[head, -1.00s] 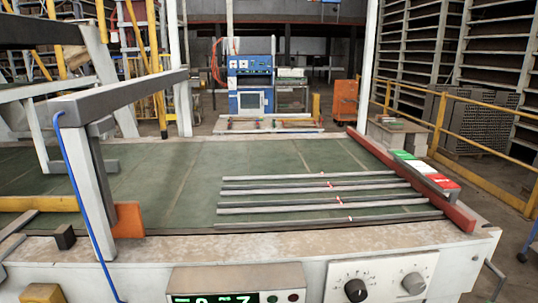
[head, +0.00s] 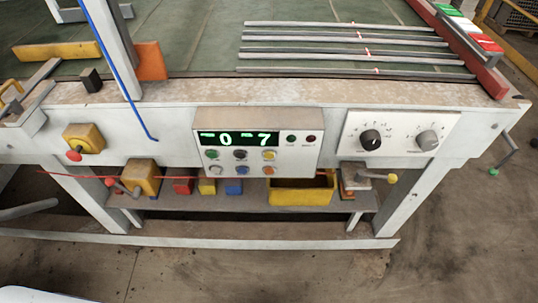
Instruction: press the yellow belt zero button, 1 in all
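A control box (head: 300,165) is fixed to the front of the pale machine bench, with a green lit display (head: 238,139) showing a 0 and a 7. Under the display are two rows of small round buttons. The yellow button (head: 268,155) is at the right end of the upper row, beside a black button (head: 240,155) and a green button (head: 212,154). An orange button (head: 269,170) lies just below it, beside a blue one. The button labels are too small to read. Neither of my grippers is in view.
A white panel with two knobs (head: 370,139) is right of the control box. A yellow box with a red knob (head: 75,156) is on the left. Below, a shelf holds coloured blocks and a yellow bin (head: 300,194). The floor in front is clear.

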